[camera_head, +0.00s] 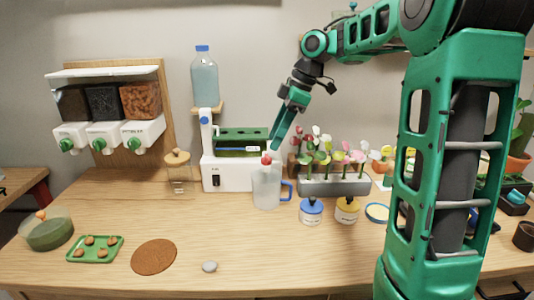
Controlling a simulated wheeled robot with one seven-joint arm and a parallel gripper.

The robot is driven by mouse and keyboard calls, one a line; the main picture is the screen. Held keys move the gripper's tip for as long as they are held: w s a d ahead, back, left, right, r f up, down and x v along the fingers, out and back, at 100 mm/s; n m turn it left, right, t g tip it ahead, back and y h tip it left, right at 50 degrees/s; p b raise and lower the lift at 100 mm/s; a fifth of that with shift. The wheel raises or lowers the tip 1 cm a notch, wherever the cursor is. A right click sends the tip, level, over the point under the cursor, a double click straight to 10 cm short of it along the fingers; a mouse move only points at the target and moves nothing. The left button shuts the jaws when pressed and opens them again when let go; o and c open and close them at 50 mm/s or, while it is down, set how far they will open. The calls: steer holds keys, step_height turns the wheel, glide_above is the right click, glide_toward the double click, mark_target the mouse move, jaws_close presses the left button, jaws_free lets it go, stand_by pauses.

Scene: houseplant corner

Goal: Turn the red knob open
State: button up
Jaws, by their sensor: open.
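The red knob (266,159) is a small red piece at the front of the white dispenser base (228,176), just above a clear jug with a blue handle (267,187). My gripper (271,146) points down just above the red knob, slightly to its right in the picture. It is open, with its jaws seen small and edge-on. I cannot tell whether a finger touches the knob. The lower part of the knob and its mount are hard to make out.
A water bottle (205,77) stands on the dispenser's holder. A lidded glass jar (179,172) stands left. The front middle table is mostly clear.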

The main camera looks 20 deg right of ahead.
mark_target(267, 155)
steer(key=x, duration=0.5)
steer(key=shift+a+f, duration=0.1)
steer(key=shift+f, duration=0.25)
steer(key=c, duration=1)
